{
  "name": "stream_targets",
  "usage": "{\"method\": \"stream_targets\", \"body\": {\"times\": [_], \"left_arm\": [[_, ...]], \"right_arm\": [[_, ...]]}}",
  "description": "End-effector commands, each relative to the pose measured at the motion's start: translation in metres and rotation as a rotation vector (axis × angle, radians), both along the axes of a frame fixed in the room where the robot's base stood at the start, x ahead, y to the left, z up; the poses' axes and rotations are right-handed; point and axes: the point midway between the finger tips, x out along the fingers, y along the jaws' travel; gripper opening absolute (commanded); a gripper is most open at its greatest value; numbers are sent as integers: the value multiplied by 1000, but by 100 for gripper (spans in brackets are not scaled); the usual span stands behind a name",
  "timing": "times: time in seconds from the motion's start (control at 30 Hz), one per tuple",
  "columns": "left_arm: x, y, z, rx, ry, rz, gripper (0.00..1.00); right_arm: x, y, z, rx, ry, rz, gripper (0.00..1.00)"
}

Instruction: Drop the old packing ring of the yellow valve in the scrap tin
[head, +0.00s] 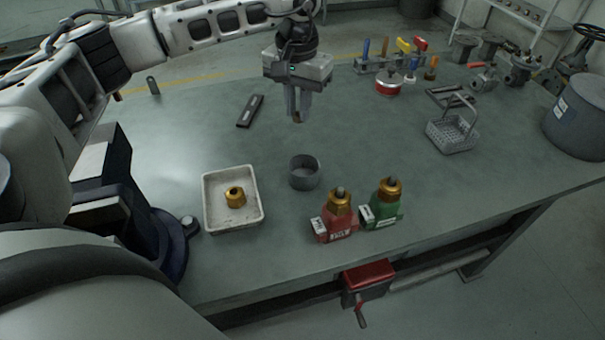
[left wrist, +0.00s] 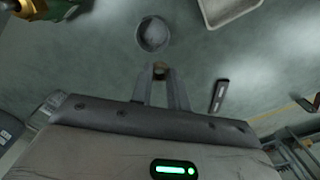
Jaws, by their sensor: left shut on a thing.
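My left gripper (head: 296,118) hangs above the bench, behind the scrap tin and clear of it. It is shut on a small brownish thing, likely the old packing ring (left wrist: 160,69), seen between the fingertips in the left wrist view. In the head view the fingers hide the ring. The scrap tin (head: 305,181) is a round grey open tin standing on the bench; it also shows in the left wrist view (left wrist: 152,36). I cannot make out a yellow valve. My right gripper is not in view.
A white tray (head: 210,200) with a brass nut (head: 236,196) lies left of the tin. A dark flat bar (head: 250,111) lies behind it. A wire basket (head: 452,133), a tool rack (head: 375,66) and a grey drum (head: 580,115) stand right and back.

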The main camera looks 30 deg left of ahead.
Motion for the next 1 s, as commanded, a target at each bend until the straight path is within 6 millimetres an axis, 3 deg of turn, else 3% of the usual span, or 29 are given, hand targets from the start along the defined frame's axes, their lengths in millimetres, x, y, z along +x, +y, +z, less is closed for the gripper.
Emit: {"method": "stream_targets", "body": {"times": [0.5,0.87,0.9,0.97,1.0], "left_arm": [[0,-1,-54,0,0,0,4],[0,-1,-58,0,0,0,4],[0,-1,-58,0,0,0,25],[0,-1,-58,0,0,0,42],[0,-1,-58,0,0,0,42]], "right_arm": [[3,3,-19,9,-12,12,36],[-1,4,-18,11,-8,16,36],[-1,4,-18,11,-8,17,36],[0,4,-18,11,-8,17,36],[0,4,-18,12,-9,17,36]]}}
